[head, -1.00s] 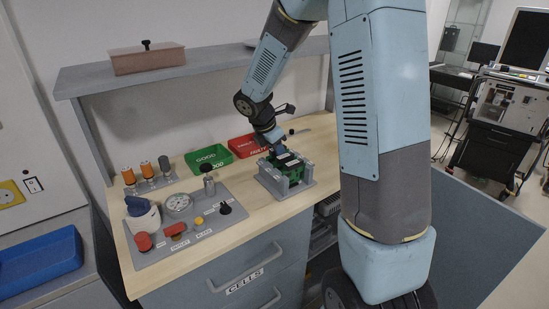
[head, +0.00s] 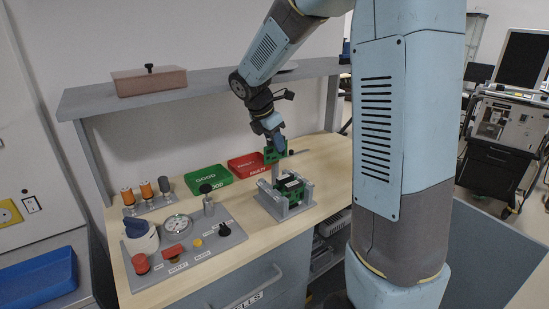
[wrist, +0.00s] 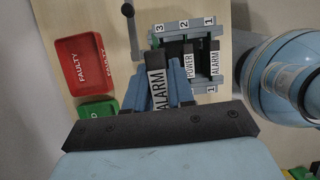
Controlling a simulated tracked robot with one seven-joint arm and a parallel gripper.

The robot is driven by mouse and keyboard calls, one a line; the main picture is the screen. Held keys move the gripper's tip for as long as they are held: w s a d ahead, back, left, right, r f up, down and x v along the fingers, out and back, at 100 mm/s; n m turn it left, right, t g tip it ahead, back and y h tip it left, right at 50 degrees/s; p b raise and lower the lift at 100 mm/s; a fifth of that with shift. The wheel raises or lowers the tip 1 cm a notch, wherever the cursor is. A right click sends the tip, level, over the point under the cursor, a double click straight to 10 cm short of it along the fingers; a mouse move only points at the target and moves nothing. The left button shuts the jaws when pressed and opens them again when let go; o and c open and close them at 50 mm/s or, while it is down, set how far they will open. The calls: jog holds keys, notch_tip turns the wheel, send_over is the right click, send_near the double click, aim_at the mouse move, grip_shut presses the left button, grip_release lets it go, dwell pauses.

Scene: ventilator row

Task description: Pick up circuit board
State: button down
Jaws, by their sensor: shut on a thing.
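A green circuit board (head: 276,154) is held by my gripper (head: 274,143) above the back of the grey rack (head: 283,208). In the wrist view the board's edge label reads ALARM (wrist: 157,90), and it sits between the blue fingers of my gripper (wrist: 174,85), which are shut on it. The board looks clear of the rack. In the wrist view the rack (wrist: 184,26) has slots marked 3, 2 and 1, with boards labelled POWER (wrist: 189,62) and ALARM (wrist: 214,62) still in it.
A green GOOD tray (head: 207,180) and a red FAULTY tray (head: 248,166) lie behind the rack, to its left. A control panel (head: 185,240) with knobs and a gauge is at the left. A grey shelf (head: 210,82) runs along the back. The bench right of the rack is mostly clear.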

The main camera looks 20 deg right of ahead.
jog(key=shift+s+d+r, duration=0.1)
jog(key=shift+s+r, duration=0.1)
jog(key=shift+r, duration=0.3)
jog(key=shift+s+r, duration=0.15)
jog(key=shift+r, duration=0.35)
jog(key=s+d, duration=0.2)
jog(key=s, duration=0.6)
jog(key=s+d, duration=0.3)
jog(key=s, duration=0.5)
jog(key=shift+s+d, duration=0.2)
jog(key=shift+s, duration=0.05)
